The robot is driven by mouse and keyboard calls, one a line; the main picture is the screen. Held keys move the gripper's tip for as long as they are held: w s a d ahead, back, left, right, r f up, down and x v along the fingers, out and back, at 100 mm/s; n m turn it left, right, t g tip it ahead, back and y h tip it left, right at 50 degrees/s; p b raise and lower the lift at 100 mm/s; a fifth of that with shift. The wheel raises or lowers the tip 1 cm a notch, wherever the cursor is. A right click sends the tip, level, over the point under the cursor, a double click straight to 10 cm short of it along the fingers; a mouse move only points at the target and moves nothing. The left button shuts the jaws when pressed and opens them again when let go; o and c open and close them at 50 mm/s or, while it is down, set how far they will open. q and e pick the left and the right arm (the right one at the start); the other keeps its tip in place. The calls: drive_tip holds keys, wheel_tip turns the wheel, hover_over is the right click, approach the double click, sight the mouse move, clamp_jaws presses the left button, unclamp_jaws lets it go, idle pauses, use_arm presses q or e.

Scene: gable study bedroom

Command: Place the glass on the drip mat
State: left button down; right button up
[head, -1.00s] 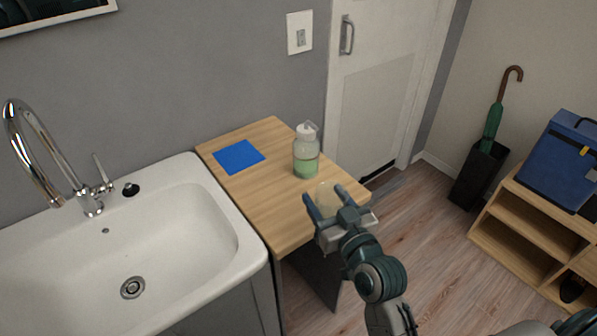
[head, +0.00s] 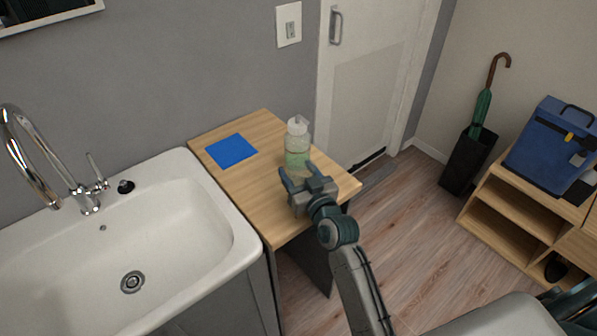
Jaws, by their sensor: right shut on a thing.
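The blue square drip mat (head: 231,150) lies flat on the wooden counter beside the sink, towards the back left, with nothing on it. My right gripper (head: 299,172) is over the counter's right part, to the right of and nearer than the mat. It is shut on the glass, a clear thing that hardly shows between the fingers and is mostly hidden by the gripper. I cannot tell whether its base touches the counter. My left gripper is not in view.
A bottle of green liquid with a white top (head: 297,143) stands just behind my right gripper, to the right of the mat. The white sink (head: 190,230) adjoins the wooden counter (head: 262,205) on the left. The counter between mat and gripper is clear.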

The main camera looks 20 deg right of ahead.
drive_tip(key=o, duration=0.8)
drive_tip(key=shift+f, duration=0.15)
drive_tip(key=shift+c, duration=0.2)
drive_tip(key=o, duration=0.4)
